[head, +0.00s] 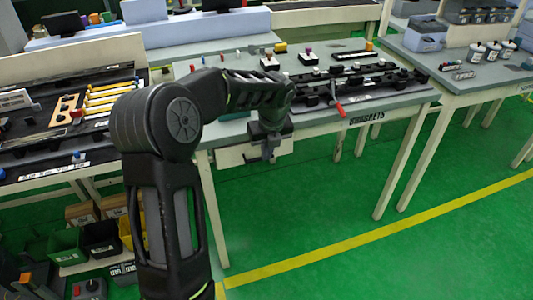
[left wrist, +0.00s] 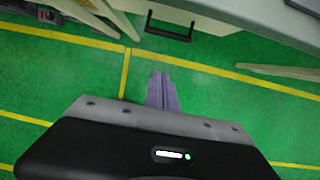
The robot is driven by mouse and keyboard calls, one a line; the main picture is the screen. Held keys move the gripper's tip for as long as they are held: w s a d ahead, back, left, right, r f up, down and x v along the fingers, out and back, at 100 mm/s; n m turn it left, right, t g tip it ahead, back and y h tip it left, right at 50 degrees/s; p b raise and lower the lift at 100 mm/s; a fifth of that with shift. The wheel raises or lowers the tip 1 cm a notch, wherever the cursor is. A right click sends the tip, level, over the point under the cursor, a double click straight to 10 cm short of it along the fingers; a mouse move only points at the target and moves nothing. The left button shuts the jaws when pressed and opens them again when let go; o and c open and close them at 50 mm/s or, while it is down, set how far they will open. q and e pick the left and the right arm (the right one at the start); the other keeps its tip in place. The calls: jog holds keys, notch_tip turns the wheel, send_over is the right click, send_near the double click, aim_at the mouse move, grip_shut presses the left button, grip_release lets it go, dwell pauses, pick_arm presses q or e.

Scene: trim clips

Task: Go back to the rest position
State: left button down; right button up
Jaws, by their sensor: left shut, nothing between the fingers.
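My left arm comes up from the bottom left of the head view and bends over toward the workbench's front edge. My left gripper (head: 268,152) points down in front of the drawer below the bench top. It is shut and empty. In the left wrist view the closed fingers (left wrist: 162,92) show against the green floor, with nothing between them. My right gripper is in neither view.
The workbench (head: 225,130) carries a black rail fixture (head: 355,83) and a red-handled lever (head: 338,107). A bench with tools (head: 60,120) stands left, another table (head: 458,78) right. Bins (head: 66,246) sit low at left. Green floor (head: 320,215) in front is clear.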

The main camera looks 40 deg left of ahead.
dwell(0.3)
pick_arm(q)
jog(key=w+d+f+n+t+h, duration=0.25)
jog(key=w+d+n, duration=0.25)
jog(key=n, duration=0.3)
jog(key=s+d+f+n+h, duration=0.3)
jog(key=s+d+f+n, duration=0.1)
jog(key=d+f+n, duration=0.9)
jog(key=s+d+f+n+g, duration=0.1)
jog(key=s+d+f+n, duration=0.1)
jog(key=s+d+f, duration=0.3)
jog(key=s+d+f+n+g, duration=0.1)
jog(key=s+d+f, duration=0.3)
jog(key=s, duration=0.8)
jog(key=s+d+f+n+g+h, duration=0.1)
jog(key=s+d+f+n, duration=0.1)
jog(key=s+d+f, duration=0.3)
jog(key=s+d, duration=0.2)
jog(key=s, duration=0.2)
jog(key=shift+s+d+f+n, duration=0.2)
jog(key=shift+d+f+n, duration=0.15)
jog(key=shift+n, duration=0.05)
